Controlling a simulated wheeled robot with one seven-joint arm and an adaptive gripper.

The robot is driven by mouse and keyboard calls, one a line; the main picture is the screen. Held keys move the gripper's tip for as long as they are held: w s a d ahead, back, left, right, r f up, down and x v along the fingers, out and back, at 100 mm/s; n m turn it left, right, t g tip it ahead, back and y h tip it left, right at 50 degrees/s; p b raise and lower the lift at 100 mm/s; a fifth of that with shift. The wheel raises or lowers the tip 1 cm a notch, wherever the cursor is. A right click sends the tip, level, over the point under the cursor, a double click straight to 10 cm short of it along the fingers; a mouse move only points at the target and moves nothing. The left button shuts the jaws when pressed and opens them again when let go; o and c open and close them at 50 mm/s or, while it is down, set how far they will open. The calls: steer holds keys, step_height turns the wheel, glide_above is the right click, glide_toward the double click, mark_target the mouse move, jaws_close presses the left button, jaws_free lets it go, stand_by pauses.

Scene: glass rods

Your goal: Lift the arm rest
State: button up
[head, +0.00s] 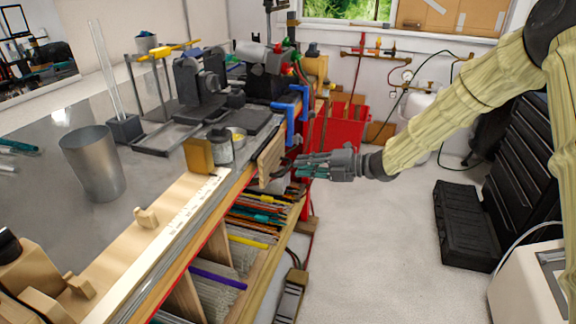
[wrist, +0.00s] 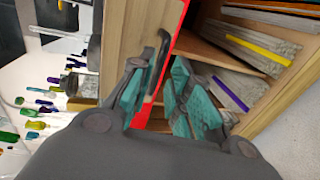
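The arm rest appears to be the wooden flap (head: 270,157) hanging at the bench's front edge. It also fills the upper middle of the wrist view as a light wooden panel (wrist: 128,28). A dark curved handle (wrist: 155,72) shows on its face. My gripper (head: 299,167) is just right of the flap in the head view, fingers pointing left toward it. In the wrist view, my gripper (wrist: 158,98) has its teal-padded fingers apart, with the handle's end near the gap. I cannot tell whether a finger touches the handle. The gripper holds nothing visible.
The workbench (head: 215,205) carries a metal cup (head: 92,163), tins and a burner stand. Shelves below hold glass rods (head: 222,275). A red bin (head: 342,130) stands behind my gripper. A black toolbox (head: 465,225) lies at right. The middle floor is clear.

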mark_target(288, 164)
steer(key=shift+p+x, duration=0.3)
steer(key=shift+x, duration=2.4)
jaws_close()
